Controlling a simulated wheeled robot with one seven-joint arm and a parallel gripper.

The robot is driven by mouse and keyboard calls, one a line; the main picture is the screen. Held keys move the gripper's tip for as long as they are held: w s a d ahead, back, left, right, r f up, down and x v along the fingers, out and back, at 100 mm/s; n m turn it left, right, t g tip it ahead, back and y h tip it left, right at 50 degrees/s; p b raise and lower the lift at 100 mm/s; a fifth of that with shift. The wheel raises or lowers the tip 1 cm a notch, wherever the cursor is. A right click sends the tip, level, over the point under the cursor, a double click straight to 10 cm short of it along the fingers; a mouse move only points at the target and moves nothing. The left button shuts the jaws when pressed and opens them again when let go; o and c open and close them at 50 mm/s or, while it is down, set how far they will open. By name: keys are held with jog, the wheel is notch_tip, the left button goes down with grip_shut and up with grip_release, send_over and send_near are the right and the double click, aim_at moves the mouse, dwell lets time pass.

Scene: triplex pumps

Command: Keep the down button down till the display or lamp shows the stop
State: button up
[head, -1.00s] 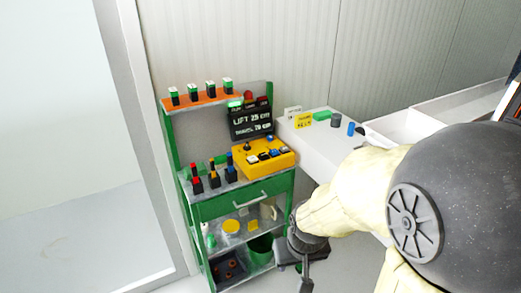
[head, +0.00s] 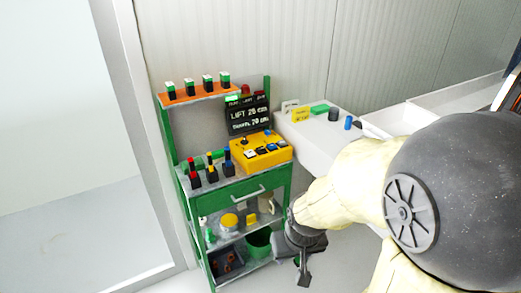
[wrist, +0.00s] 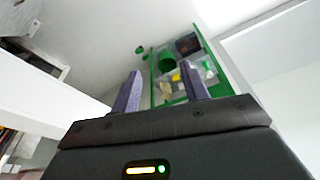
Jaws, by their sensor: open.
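A yellow control box (head: 268,158) with a small joystick and several dark, blue and white buttons sits on the green cart's upper shelf. I cannot tell which button is the down button. Behind it stands a black display (head: 249,117) reading "LIFT 25 cm" with a second, smaller line that seems to end in 70 cm. A green lamp (head: 232,99) on its top edge looks lit. My gripper (head: 304,272) hangs low to the right of the cart, well below and apart from the box. In the wrist view its two fingers (wrist: 162,92) are spread with nothing between them.
The green cart (head: 240,188) has a drawer and lower shelves with a green bin (head: 258,243) and a yellow round thing (head: 229,221). A white counter (head: 320,140) adjoins on the right. Floor at left is clear.

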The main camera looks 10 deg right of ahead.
grip_shut()
dwell(1.9)
